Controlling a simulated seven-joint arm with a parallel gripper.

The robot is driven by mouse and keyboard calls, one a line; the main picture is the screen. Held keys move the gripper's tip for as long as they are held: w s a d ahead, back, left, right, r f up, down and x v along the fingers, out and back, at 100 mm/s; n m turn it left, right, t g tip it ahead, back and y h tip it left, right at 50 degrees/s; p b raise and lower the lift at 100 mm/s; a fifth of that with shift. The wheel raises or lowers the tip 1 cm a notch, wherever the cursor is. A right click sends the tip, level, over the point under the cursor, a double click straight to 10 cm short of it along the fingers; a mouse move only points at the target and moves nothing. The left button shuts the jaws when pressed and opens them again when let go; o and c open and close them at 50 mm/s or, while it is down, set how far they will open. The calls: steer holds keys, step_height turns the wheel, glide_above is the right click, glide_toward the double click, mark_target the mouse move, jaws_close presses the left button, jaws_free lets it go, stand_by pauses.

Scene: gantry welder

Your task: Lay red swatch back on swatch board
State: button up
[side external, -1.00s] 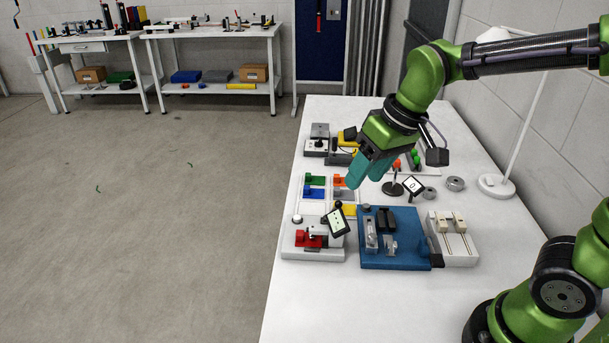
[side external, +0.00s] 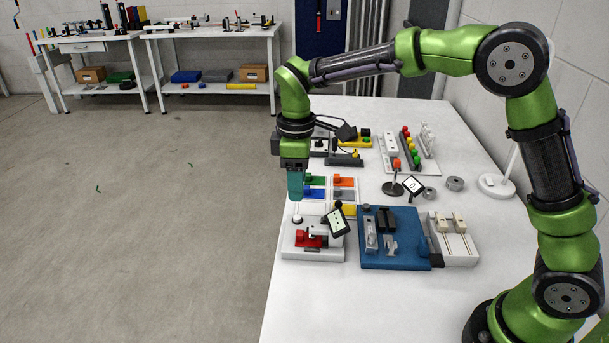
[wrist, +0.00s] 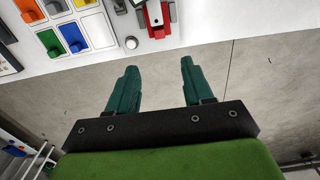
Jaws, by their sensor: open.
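The red swatch (side external: 306,241) sits in a light grey fixture (side external: 312,255) at the near left of the table, partly under a grey part. In the wrist view the red swatch (wrist: 154,21) is at the top, ahead of the fingers. The swatch board (side external: 313,209) lies just behind the fixture; it also shows in the wrist view (wrist: 99,31). It carries green, blue, orange, grey and yellow swatches and a bare white cell. My gripper (side external: 296,197) points down by the board's left edge. In the wrist view its teal fingers (wrist: 158,72) are spread and empty.
A small dark display (side external: 336,222) stands over the fixture's right side. A blue fixture (side external: 395,261) and a white unit with two sliders (side external: 464,258) stand to the right. A white round knob (side external: 297,219) is below my fingers. The near table top is clear.

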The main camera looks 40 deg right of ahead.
mark_target(298, 232)
step_height(298, 232, down, 13)
steer(key=shift+f, duration=0.1)
stand_by(0.3)
jaws_close()
steer(key=w+a, duration=0.5)
steer(key=shift+r, duration=0.2)
stand_by(1.1)
steer(key=shift+r, duration=0.15)
step_height(298, 232, up, 6)
steer(key=shift+r, duration=0.15)
stand_by(1.0)
